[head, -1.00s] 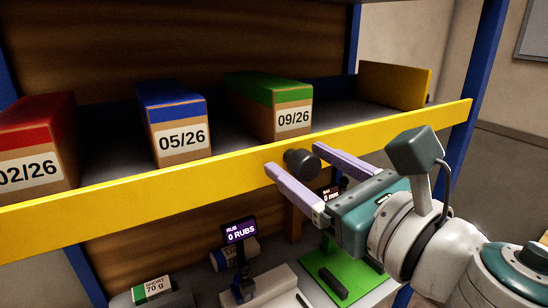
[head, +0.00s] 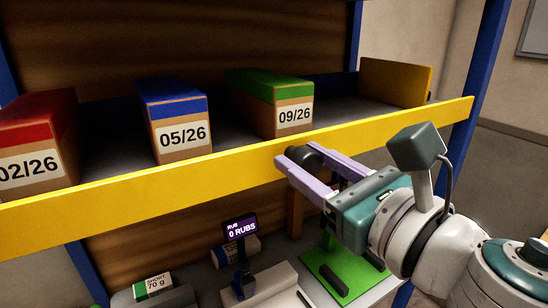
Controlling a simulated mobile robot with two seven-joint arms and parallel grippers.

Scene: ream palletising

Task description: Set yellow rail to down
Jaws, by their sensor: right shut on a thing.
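The yellow rail (head: 150,191) runs across the front edge of the shelf in the head view, in front of the lower part of the boxes. A dark round knob (head: 304,156) sticks out from the rail right of its middle. My right gripper (head: 302,158) has come in from the right and its two lilac fingers are shut on the knob, one on each side. The fingers partly hide the knob. My left gripper is not in view.
A red box (head: 38,118), a blue box (head: 172,106) and a green box (head: 270,87) stand on the shelf behind the rail. Below are a small display (head: 240,228), a green pad (head: 335,270) and a labelled ream (head: 153,286). Blue posts (head: 472,80) flank the shelf.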

